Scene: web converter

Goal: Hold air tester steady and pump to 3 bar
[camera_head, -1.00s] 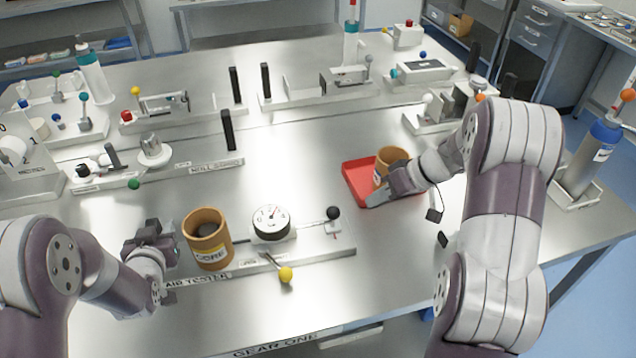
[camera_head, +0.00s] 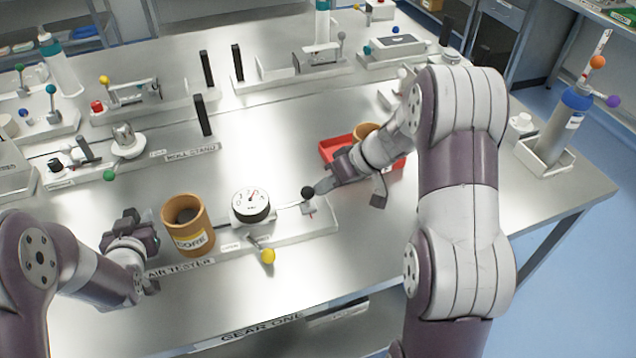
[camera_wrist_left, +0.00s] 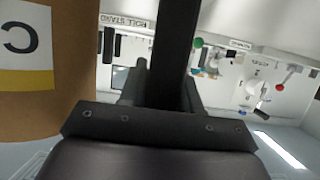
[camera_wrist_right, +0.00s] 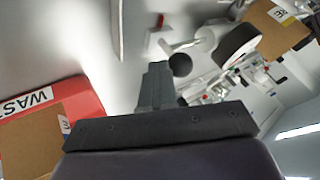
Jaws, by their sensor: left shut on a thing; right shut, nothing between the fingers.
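The air tester (camera_head: 300,228) is a pale base with a brown core (camera_head: 187,226), a round white gauge (camera_head: 250,205), a black ball knob (camera_head: 308,193) at its right end and a yellow ball (camera_head: 267,256) in front. The gauge reading is too small to tell. My left gripper (camera_head: 130,226) is shut on a dark upright post (camera_wrist_left: 175,50) left of the core; the post shows best in the left wrist view. My right gripper (camera_head: 322,186) is shut and empty, its tip right beside the black knob; that knob (camera_wrist_right: 181,65) also shows in the right wrist view. Contact is unclear.
A red waste tray (camera_head: 330,153) holding another brown core (camera_head: 366,131) lies behind my right gripper. The table's middle is clear.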

